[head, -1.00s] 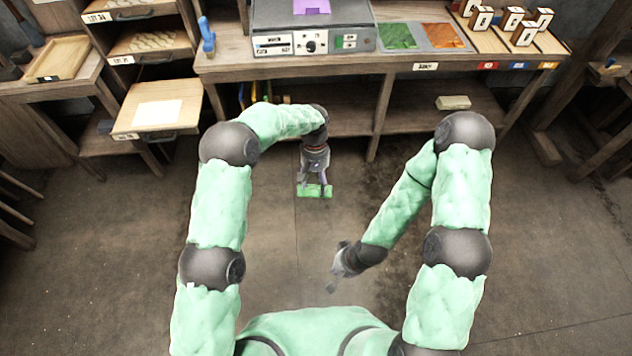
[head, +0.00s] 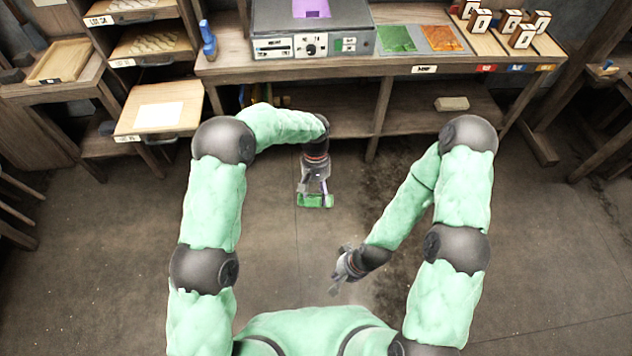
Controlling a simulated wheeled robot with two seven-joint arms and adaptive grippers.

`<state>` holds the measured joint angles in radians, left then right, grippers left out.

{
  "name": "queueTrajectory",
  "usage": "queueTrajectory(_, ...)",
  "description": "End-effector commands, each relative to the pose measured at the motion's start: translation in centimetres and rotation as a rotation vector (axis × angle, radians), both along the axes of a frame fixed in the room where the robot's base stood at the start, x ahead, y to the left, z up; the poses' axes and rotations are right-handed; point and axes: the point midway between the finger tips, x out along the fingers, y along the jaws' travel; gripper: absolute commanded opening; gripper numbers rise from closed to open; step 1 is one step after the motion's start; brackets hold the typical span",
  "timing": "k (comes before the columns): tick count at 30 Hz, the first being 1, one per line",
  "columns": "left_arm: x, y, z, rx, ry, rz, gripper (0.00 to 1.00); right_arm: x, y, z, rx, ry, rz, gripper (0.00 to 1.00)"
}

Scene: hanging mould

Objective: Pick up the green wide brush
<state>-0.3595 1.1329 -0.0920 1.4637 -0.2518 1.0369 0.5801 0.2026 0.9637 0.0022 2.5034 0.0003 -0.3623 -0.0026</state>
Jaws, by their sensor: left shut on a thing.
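The green wide brush (head: 316,202) is in my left gripper (head: 314,196), in the middle of the head view. The gripper points down and its fingers are shut on the brush, hiding part of it. The brush is held in front of the workbench, with the floor behind it. My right gripper (head: 338,277) is lower in the view, apart from the brush. It is too small to tell whether it is open or shut.
The workbench (head: 375,68) runs across the back, carrying a grey control box (head: 312,30), green and orange sheets and several numbered blocks. A blue-handled tool (head: 208,38) stands at its left end. A drawer (head: 158,112) juts out at left. The floor around the brush is clear.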

Motion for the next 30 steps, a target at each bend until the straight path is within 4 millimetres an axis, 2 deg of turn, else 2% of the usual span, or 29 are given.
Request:
queueTrajectory(6,-4.8,0.0,0.4,0.0,0.001,-0.002,0.21,0.0,0.0,1.4,0.0,0.0,0.0,0.0)
queueTrajectory(18,-13.0,0.0,0.2,0.0,0.0,-0.002,0.2,0.0,0.0,3.2,0.0,0.0,0.0,0.0)
queueTrajectory(24,-15.7,0.0,0.1,0.0,-0.001,-0.001,0.2,0.0,0.0,3.6,0.0,0.0,0.0,0.0)
queueTrajectory(30,-16.6,0.0,0.1,-0.002,-0.003,0.002,0.2,0.0,0.0,3.7,0.0,0.0,0.0,0.0)
